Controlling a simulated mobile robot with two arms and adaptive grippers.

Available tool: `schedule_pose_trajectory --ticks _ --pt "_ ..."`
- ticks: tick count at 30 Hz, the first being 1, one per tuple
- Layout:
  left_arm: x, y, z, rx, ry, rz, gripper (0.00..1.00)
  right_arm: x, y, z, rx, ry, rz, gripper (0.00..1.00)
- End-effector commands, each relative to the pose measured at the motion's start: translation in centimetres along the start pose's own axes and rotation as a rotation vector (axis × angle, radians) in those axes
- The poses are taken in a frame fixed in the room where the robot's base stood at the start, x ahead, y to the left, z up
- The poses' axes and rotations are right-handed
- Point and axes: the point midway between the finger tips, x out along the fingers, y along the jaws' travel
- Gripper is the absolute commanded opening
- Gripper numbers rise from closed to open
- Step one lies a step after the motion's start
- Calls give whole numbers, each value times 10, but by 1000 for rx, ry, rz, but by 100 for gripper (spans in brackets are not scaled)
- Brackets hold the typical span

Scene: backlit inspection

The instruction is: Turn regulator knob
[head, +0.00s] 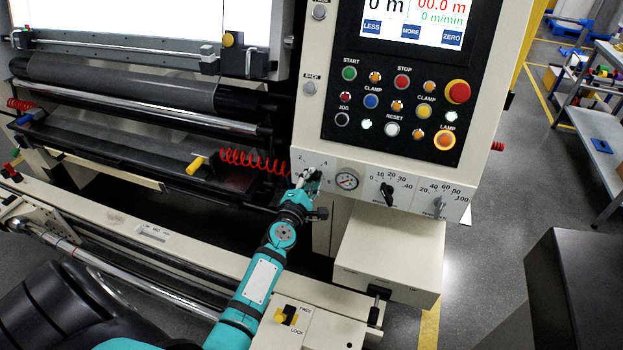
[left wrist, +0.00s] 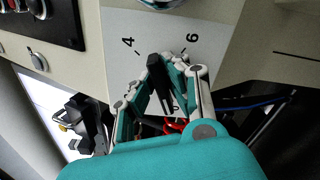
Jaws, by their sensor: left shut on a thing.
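The regulator knob (left wrist: 157,70) is black and sits on a pale panel with a printed scale. In the left wrist view its bar stands between the figures 4 and 6. My left gripper (head: 311,178) is at the left end of the lower control panel (head: 326,166) and mostly hides the knob in the head view. In the left wrist view the fingers (left wrist: 162,80) are on both sides of the knob, shut on it. My right gripper is not in view.
Two other black knobs, one (head: 387,194) in the middle and one (head: 438,206) further right, share the panel. A red coiled hose (head: 253,160) is to the left. A cream box (head: 390,245) juts out below.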

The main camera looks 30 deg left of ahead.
Motion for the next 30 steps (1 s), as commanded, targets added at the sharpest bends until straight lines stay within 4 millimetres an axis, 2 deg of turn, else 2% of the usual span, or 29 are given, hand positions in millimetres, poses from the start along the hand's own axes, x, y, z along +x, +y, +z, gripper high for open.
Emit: schedule_pose_trajectory --ticks 9,24,25,30 --pt "-1 -1 -1 -107 3 -2 0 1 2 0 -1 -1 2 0" --pt "-1 -1 -1 -125 2 -3 0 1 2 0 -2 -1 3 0" --pt "-1 -1 -1 -125 2 -3 13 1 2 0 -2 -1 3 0" --pt "0 -1 -1 -124 2 -2 34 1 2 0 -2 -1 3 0"
